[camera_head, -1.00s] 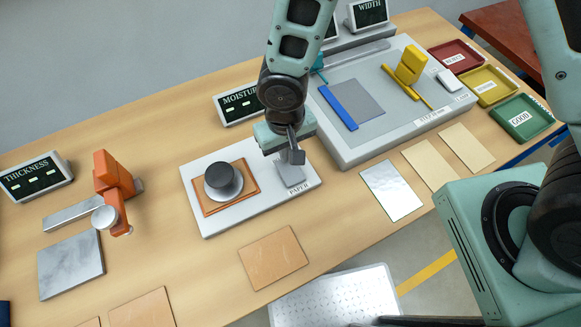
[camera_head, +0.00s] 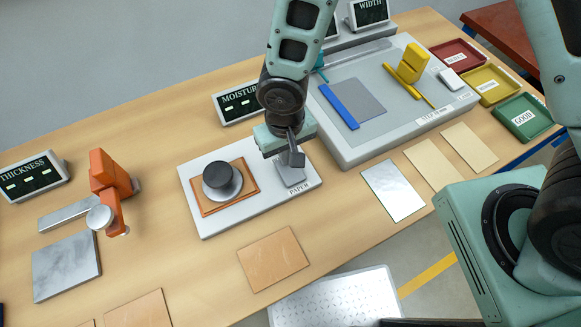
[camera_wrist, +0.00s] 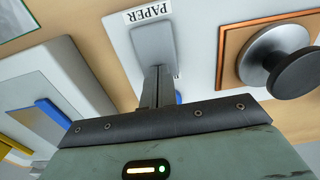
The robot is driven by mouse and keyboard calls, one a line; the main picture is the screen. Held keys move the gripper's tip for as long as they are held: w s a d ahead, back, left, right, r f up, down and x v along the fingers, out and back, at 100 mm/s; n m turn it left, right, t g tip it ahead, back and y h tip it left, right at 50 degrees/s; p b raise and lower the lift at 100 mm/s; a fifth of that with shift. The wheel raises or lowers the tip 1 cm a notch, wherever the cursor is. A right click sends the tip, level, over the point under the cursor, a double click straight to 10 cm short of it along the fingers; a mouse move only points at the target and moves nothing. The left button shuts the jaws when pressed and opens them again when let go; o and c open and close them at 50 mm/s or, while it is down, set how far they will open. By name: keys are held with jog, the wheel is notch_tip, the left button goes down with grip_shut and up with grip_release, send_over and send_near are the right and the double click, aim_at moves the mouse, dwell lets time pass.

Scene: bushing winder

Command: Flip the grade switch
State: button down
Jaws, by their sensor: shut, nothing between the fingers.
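The grade switch (camera_head: 292,177) is a grey rocker-like block on the white base plate (camera_head: 214,224) of the moisture gauge, beside the label "PAPER" (camera_head: 299,191). The switch (camera_wrist: 153,45) and the upside-down "PAPER" label (camera_wrist: 149,12) also show in the wrist view. My gripper (camera_head: 295,157) is shut and empty, with its fingertips (camera_wrist: 157,72) at the switch's end away from the label. They look very close to it, but I cannot tell whether they touch. The fingers and wrist hide part of the switch, so its tilt is unclear.
A black knob on a metal disc (camera_head: 222,181) stands left of the switch on an orange-edged sheet. The moisture display (camera_head: 238,103) is behind. A grey width station (camera_head: 352,150) stands close on the right. A tan sheet (camera_head: 273,259) lies in front.

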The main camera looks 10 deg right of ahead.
jog(key=shift+f, duration=0.2)
jog(key=shift+r+p, duration=2.45)
jog(key=shift+r, duration=1.1)
notch_tip(320, 180, up, 8)
jog(key=n+b, duration=0.2)
jog(key=b, duration=0.2)
send_over(304, 173)
jog(key=s+d+r+n+b, duration=0.2)
jog(key=s+d+r+b, duration=0.1)
jog(key=s, duration=0.5)
jog(key=shift+d+r+n+y, duration=0.3)
jog(key=shift+d+r, duration=0.45)
jog(key=shift+d, duration=0.15)
